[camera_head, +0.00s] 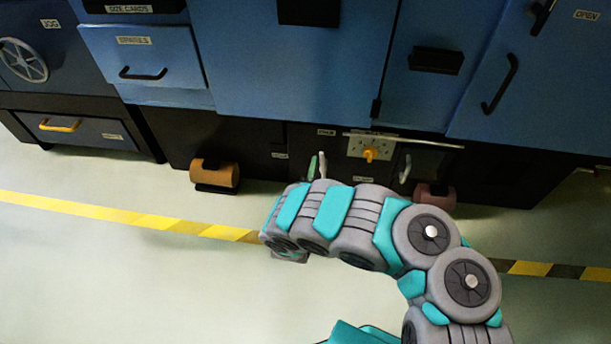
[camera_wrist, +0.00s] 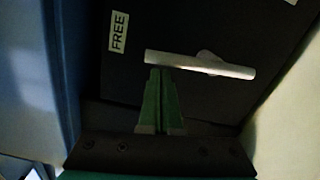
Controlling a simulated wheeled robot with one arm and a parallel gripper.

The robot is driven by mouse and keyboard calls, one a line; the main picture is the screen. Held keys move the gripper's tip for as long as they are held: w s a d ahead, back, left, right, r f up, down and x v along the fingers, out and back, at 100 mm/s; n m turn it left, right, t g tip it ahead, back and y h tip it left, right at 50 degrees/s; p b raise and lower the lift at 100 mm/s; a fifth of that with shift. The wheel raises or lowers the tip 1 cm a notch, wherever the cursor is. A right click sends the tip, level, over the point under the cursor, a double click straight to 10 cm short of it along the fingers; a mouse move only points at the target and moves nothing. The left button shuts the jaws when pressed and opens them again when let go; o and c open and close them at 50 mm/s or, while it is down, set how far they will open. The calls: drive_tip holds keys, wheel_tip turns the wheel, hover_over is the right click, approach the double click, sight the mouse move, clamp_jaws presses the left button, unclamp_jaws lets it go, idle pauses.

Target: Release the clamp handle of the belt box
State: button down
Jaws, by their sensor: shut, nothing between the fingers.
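The clamp handle (camera_wrist: 225,68) is a pale silver bar with a round pivot on a dark panel (camera_wrist: 190,105) in the wrist view. A FREE label (camera_wrist: 118,31) is beside its left end. My gripper (camera_wrist: 158,74) has its green fingers shut together, with nothing between them. The fingertips are at the bar's left end, at its lower edge; I cannot tell whether they touch. In the head view my gripper (camera_head: 312,166) is in front of the dark lower box, and a pale upright handle (camera_head: 322,165) shows just right of the green finger. My arm hides the box's lower part.
A brown roll (camera_head: 215,174) is at the left. Blue cabinets (camera_head: 290,70) rise above. The floor (camera_head: 120,275) in front is clear, with a yellow stripe.

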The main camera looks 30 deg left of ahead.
drive_tip(key=s+p, duration=0.1)
drive_tip(key=s, duration=1)
drive_tip(key=shift+s+a+f+p, duration=0.2)
drive_tip(key=shift+s+f+p, duration=0.05)
drive_tip(key=shift+p, duration=0.05)
idle(0.3)
